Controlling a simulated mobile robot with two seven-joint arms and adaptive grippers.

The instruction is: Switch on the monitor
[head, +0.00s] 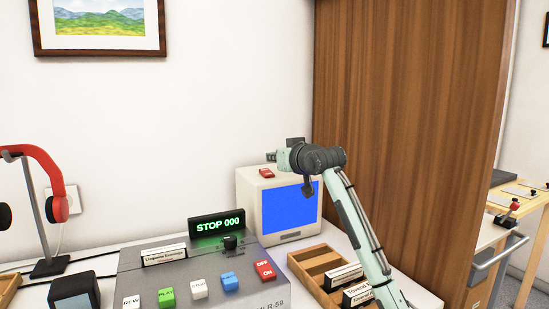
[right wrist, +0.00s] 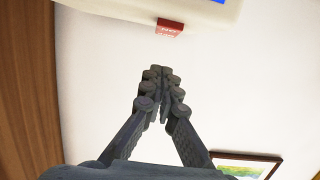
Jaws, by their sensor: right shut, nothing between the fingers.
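The monitor (head: 248,206) is a cream box with a plain blue screen (head: 290,208), standing against the wall. A red switch (head: 266,173) sits on its top at the left; it also shows near the top of the right wrist view (right wrist: 169,28). My right gripper (head: 271,157) is just above the red switch in the head view, partly hard to make out. In the right wrist view its fingers (right wrist: 160,72) are together and empty, with a gap in the picture between them and the switch. My left gripper is not in view.
A grey console (head: 135,284) with coloured buttons and a green "STOP 000" display (head: 216,225) stands in front of the monitor. A wooden card tray (head: 312,257) is at its right. A wooden panel (head: 405,120) rises at right; red headphones (head: 50,175) hang at left.

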